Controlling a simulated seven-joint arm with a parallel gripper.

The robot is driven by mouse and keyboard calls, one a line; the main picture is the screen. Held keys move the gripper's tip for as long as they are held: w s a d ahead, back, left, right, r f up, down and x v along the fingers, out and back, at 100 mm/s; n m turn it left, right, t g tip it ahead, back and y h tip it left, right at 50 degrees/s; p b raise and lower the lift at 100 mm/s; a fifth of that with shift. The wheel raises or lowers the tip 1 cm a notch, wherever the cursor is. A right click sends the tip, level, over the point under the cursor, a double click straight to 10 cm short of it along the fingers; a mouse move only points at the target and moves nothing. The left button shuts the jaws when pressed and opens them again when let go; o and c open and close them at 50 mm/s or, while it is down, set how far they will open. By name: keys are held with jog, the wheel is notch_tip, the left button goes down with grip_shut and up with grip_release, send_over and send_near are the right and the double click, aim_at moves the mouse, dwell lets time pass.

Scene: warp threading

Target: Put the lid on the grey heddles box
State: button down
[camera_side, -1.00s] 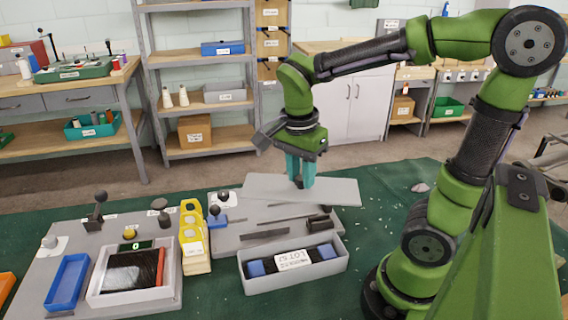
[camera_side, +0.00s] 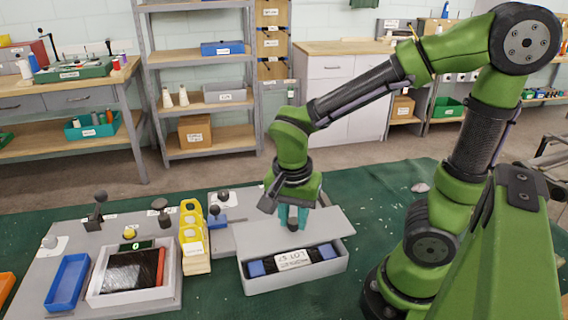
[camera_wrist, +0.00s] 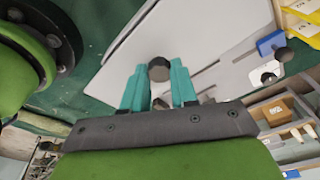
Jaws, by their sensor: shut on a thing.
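The grey heddles box (camera_side: 297,280) stands on the green cloth at the front middle in the side view. It is still uncovered at the front, showing a black bundle with blue ends and a white label (camera_side: 293,259). The flat grey lid (camera_side: 332,228) hangs tilted over the box's back edge, covering its rear part in this view. My gripper (camera_side: 292,218) has teal fingers and is shut on the lid's knob. In the wrist view the dark round knob (camera_wrist: 159,69) sits between the teal fingertips, with the pale lid (camera_wrist: 195,40) beyond.
Yellow holders (camera_side: 192,235) stand left of the box. A grey board with a framed black panel (camera_side: 133,270) and a blue tray (camera_side: 67,283) lies farther left. Green cloth is bare behind and right of the lid.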

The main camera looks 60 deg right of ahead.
jog(key=shift+f, duration=2.8)
jog(key=shift+f, duration=0.45)
jog(key=c, duration=0.8)
grip_release()
jog(key=shift+o, duration=0.4)
jog(key=o, duration=0.4)
jog(key=shift+r, duration=3.55)
